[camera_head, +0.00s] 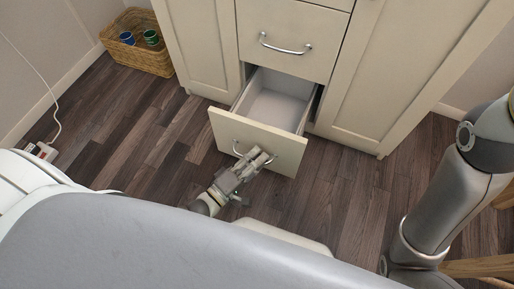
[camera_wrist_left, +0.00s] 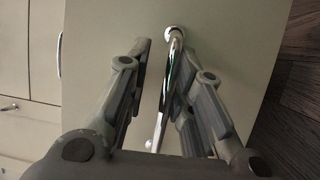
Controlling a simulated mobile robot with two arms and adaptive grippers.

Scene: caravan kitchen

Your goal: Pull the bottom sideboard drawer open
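The bottom sideboard drawer (camera_head: 257,140) is pulled well out from the cream sideboard (camera_head: 203,45), and its grey inside (camera_head: 275,104) shows empty. My left gripper (camera_head: 258,158) is at the drawer's front, at its curved metal handle (camera_head: 237,149). In the left wrist view the shiny handle (camera_wrist_left: 170,75) runs between the two fingers of my left gripper (camera_wrist_left: 160,55). The fingers are apart, with a clear gap on the left side of the bar; the right finger is close to it. My right gripper is not in view.
The closed drawer above has its own handle (camera_head: 285,45). A wicker basket (camera_head: 138,53) with blue and green items stands at the back left. A power strip (camera_head: 41,151) and its cable lie by the left wall. Dark wooden floor (camera_head: 150,125) is clear around the drawer.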

